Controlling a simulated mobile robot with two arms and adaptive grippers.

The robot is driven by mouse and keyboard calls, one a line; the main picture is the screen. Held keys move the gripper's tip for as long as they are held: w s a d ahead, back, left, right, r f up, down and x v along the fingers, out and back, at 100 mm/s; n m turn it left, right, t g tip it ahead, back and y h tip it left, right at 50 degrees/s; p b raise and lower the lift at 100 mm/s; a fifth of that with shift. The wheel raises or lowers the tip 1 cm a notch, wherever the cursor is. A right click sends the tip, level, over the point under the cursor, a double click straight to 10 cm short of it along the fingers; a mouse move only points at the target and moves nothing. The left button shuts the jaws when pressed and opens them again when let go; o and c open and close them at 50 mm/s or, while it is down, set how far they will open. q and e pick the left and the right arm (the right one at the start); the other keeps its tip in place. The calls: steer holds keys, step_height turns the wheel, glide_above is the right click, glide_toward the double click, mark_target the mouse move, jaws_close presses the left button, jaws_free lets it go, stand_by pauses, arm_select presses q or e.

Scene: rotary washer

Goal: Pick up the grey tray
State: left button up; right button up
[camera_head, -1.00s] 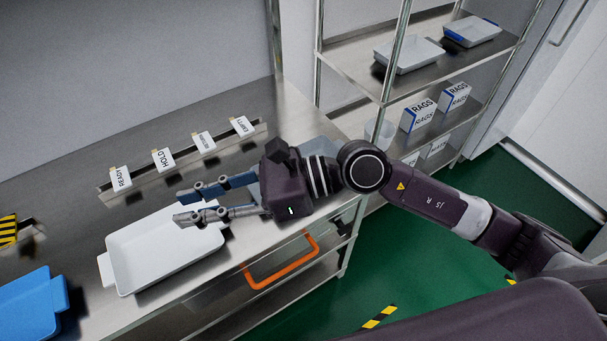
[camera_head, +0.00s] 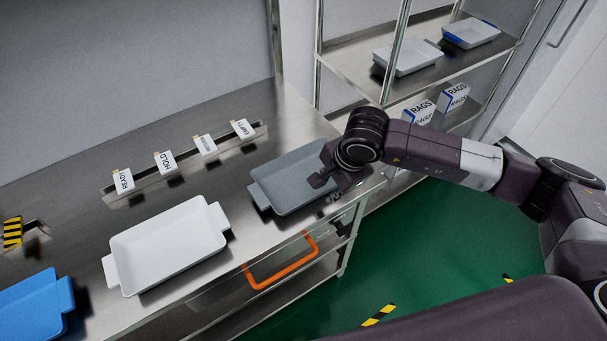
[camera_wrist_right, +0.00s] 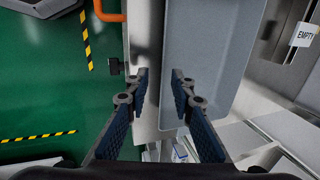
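The grey tray (camera_head: 270,192) lies on the steel bench at its right end, beside the white tray (camera_head: 165,245). My right gripper (camera_head: 327,188) is at the right part of the grey tray, and its body hides that end. In the right wrist view the gripper (camera_wrist_right: 160,73) is open. One finger shows over the inside of the grey tray (camera_wrist_right: 212,60) and the other outside its edge, with the tray's side wall in line between them. I cannot tell whether either finger touches the wall. My left gripper is not in view.
A blue tray (camera_head: 35,305) lies at the left. Label cards, including one reading HOLD (camera_head: 165,163), stand along the back of the bench. An orange handle (camera_head: 282,263) sticks out below the front edge. A shelf rack (camera_head: 350,68) with trays and rag boxes stands behind.

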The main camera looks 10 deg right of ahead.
mark_target(324, 192)
steer(key=shift+p+x, duration=0.6)
steer(key=shift+x, duration=1.25)
steer(key=shift+w+a+r, duration=0.1)
steer(key=shift+a, duration=0.05)
steer(key=shift+c, duration=0.2)
jaws_close()
